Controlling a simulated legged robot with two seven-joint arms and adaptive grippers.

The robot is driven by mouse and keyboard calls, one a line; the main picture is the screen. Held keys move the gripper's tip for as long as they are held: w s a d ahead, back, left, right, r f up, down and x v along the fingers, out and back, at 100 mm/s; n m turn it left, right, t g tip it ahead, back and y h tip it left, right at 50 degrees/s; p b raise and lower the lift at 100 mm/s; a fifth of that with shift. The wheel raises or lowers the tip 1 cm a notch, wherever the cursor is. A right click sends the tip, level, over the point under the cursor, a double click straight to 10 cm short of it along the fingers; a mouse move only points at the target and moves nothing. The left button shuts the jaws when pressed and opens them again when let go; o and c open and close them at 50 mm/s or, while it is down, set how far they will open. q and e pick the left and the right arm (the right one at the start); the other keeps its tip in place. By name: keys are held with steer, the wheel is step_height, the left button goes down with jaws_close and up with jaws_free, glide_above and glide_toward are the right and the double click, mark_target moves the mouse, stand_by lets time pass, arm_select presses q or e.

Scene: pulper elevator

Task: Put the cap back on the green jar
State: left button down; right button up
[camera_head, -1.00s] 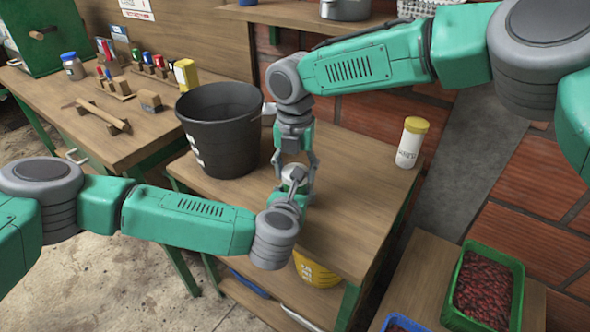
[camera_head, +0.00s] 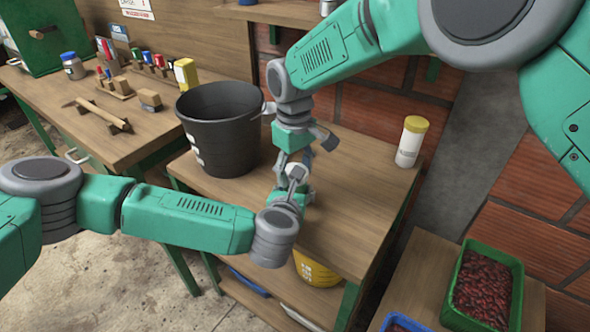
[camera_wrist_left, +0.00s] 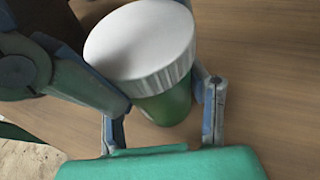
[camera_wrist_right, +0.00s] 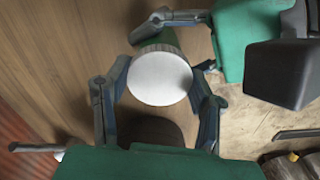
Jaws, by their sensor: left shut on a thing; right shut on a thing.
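The green jar (camera_wrist_left: 168,105) stands between the fingers of my left gripper (camera_wrist_left: 165,98), which is shut on it. The white ribbed cap (camera_wrist_left: 142,40) sits at the jar's mouth; I cannot tell whether it is fully seated. My right gripper (camera_wrist_right: 161,75) is shut on the cap, which also shows in the right wrist view (camera_wrist_right: 160,80), with one finger on either side. Part of the green jar (camera_wrist_right: 158,40) shows beyond it. In the head view the two grippers meet over the table, and the white cap (camera_head: 295,170) is partly hidden between their fingers.
A black bucket (camera_head: 222,130) stands just left of the grippers on the wooden table (camera_head: 345,215). A white container with a yellow lid (camera_head: 411,142) stands near the right edge. The tabletop between it and the grippers is clear. A green crate of red berries (camera_head: 485,285) is lower right.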

steer(key=shift+w+a+m, duration=0.1)
steer(key=shift+m, duration=0.2)
steer(key=o, duration=1.3)
